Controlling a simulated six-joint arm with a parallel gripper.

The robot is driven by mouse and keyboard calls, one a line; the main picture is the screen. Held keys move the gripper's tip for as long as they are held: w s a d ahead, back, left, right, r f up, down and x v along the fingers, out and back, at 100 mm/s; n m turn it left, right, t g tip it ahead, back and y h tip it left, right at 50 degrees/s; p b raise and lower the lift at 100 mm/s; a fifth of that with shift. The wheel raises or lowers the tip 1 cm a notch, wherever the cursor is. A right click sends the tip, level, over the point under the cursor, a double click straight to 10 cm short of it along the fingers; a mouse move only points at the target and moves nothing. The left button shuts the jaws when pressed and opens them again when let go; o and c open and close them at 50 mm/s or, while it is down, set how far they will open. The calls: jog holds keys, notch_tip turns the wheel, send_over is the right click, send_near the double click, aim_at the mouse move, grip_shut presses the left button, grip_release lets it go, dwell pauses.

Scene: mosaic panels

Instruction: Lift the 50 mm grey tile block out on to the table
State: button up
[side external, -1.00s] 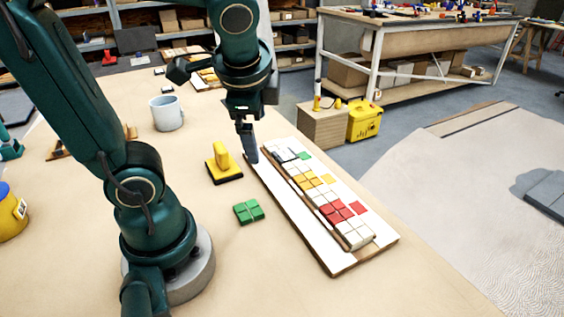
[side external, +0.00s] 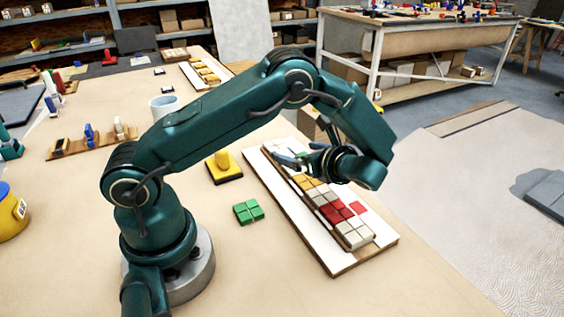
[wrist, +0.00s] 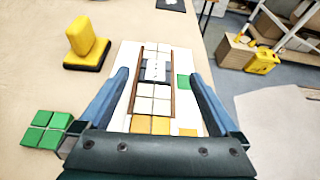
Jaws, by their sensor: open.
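The long white mosaic panel (side external: 277,203) has a wooden-edged channel holding rows of white, yellow, red and pale tiles. In the wrist view, pale blocks (wrist: 154,98) fill part of the channel. Beyond them a narrow light piece (wrist: 155,70) has dark gaps beside it; I cannot tell for sure which block is the 50 mm grey one. My gripper (wrist: 158,82) is open and empty, its two blue-grey fingers apart on either side of the channel. In the side view my wrist hangs over the panel's far half and hides several tiles; whether the fingers touch anything cannot be seen.
A yellow-handled tool (side external: 222,166) on a dark base and green tiles (side external: 248,211) stand left of the panel. Loose red (side external: 357,208) and green (wrist: 183,82) tiles lie right of the channel. A mug (side external: 163,106) is farther back. Table in front is clear.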

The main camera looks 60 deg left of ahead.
aim_at(284, 153)
jog(key=shift+s+f, duration=0.2)
jog(key=shift+f, duration=0.3)
jog(key=shift+a+f, duration=0.15)
jog(key=shift+x, duration=2.3)
